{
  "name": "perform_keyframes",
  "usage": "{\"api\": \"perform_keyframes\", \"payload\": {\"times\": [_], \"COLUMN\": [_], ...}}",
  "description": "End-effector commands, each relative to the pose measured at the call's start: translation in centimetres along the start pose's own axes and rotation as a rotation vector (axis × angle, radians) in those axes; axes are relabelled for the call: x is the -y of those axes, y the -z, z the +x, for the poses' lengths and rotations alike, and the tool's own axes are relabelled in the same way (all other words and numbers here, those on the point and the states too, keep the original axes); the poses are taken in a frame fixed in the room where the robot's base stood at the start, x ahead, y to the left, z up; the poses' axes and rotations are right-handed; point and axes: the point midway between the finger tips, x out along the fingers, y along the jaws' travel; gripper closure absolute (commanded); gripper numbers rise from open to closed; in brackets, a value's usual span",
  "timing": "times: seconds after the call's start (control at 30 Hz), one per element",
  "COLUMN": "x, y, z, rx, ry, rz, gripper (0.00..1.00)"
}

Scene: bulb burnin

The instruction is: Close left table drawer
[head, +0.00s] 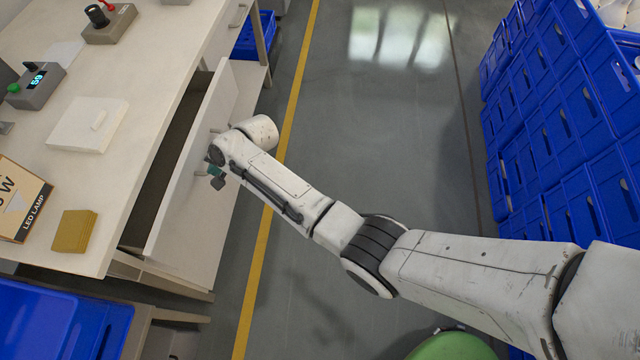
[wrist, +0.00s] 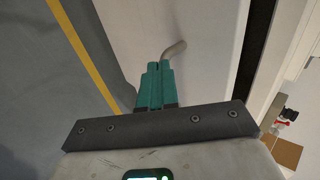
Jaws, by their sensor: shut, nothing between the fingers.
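The left table drawer (head: 198,160) is a long white drawer pulled partly out of the white table; a dark gap shows between its front and the tabletop edge. My gripper (head: 216,178) is at the outer face of the drawer front, near its middle. In the wrist view the teal fingers (wrist: 156,82) are shut together with nothing between them, and the drawer front (wrist: 200,50) fills the view ahead. A curved metal handle (wrist: 175,49) shows just beyond the fingertips. I cannot tell whether the fingers touch it.
The tabletop (head: 130,75) holds a grey device with a display (head: 38,84), a white flat box (head: 88,124) and a yellow block (head: 74,231). Stacked blue crates (head: 560,130) stand at the right. Blue bins (head: 60,320) are at the lower left.

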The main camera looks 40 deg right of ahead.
Motion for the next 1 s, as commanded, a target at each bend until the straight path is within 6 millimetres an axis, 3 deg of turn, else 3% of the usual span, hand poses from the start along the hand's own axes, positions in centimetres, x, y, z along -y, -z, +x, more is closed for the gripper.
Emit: {"api": "perform_keyframes", "payload": {"times": [0.03,0.1,0.4,0.6,1.0], "x": [0.6,1.8,5.5,6.7,7.1], "y": [0.0,-0.1,-0.1,0.0,0.0], "z": [1.5,2.5,5.4,6.0,6.0], "rx": [0.000,0.001,0.001,0.000,-0.001], "ry": [0.002,0.002,0.000,0.000,0.005], "rz": [-0.003,-0.002,0.000,0.001,0.000], "gripper": [1.00,1.00,1.00,1.00,1.00]}}
